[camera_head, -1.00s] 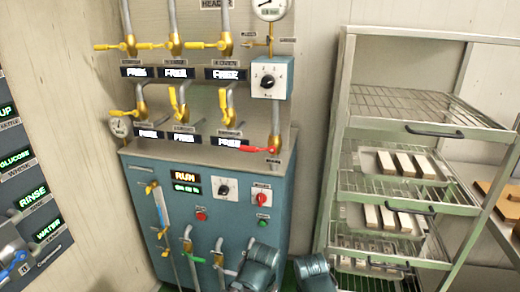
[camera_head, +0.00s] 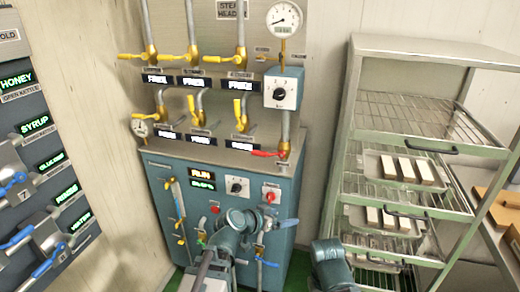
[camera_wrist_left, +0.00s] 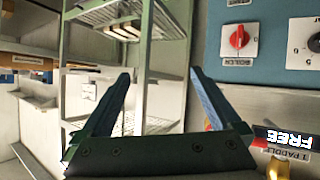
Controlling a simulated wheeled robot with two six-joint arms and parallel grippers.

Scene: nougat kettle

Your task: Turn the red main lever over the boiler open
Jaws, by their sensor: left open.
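The red main lever (camera_head: 268,153) lies roughly level at the top of the blue boiler cabinet (camera_head: 262,180), its handle pointing left from a vertical pipe. My left gripper (camera_head: 288,224) is in front of the cabinet, below the lever and apart from it. In the left wrist view my left gripper (camera_wrist_left: 160,78) is open with nothing between its fingers. That view is turned over and shows a red knob (camera_wrist_left: 239,39) on the cabinet. A small red bit shows behind the right-hand finger; I cannot tell what it is. My right gripper is out of view.
Yellow-handled valves (camera_head: 240,112) and a white dial box (camera_head: 283,90) are above the cabinet. A wire-shelf rack (camera_head: 345,150) with trays stands to the right. A panel with blue levers (camera_head: 20,180) is at the left.

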